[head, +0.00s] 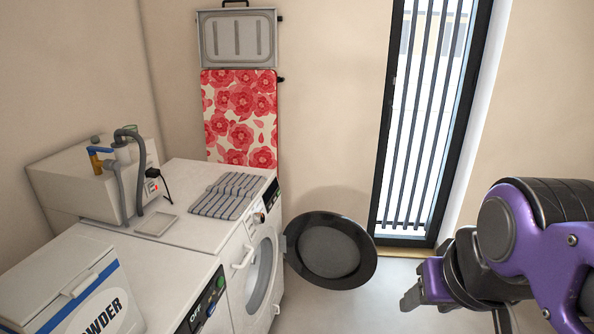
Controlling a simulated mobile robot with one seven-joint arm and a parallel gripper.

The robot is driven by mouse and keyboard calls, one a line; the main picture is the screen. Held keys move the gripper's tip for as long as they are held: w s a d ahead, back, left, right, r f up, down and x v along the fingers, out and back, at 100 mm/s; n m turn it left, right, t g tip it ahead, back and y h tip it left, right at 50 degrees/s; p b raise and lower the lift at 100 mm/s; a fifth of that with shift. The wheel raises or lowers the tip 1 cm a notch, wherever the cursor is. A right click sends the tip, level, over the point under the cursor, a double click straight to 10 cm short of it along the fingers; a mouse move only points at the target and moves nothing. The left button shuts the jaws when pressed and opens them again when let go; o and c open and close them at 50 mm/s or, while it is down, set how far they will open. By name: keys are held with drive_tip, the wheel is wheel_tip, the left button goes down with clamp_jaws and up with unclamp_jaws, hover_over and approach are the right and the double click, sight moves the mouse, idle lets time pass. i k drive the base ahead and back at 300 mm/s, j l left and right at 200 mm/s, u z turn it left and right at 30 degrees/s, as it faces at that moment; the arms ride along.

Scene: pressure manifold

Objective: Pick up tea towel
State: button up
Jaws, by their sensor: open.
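A grey and white striped tea towel (228,196) lies folded on top of the far white washing machine (190,239), near its right front edge. My gripper (408,300) is at the lower right, well to the right of the towel and apart from it. The jaws look open and hold nothing that I can see. Part of my gripper is hidden by the purple and black arm links.
The machine's round black door (330,251) stands open between the towel and my gripper. A powder box (72,290) stands on the nearer machine. A floral ironing board (240,118) leans on the wall.

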sight(228, 189)
drive_tip(key=i+l+u, duration=0.1)
drive_tip(key=i+u, duration=0.15)
drive_tip(key=i, duration=0.25)
drive_tip(key=i+l+u, duration=0.25)
drive_tip(key=i, duration=0.3)
drive_tip(key=i+l+u, duration=0.15)
drive_tip(key=i+u, duration=0.3)
drive_tip(key=i+l+u, duration=0.2)
drive_tip(key=u, duration=0.2)
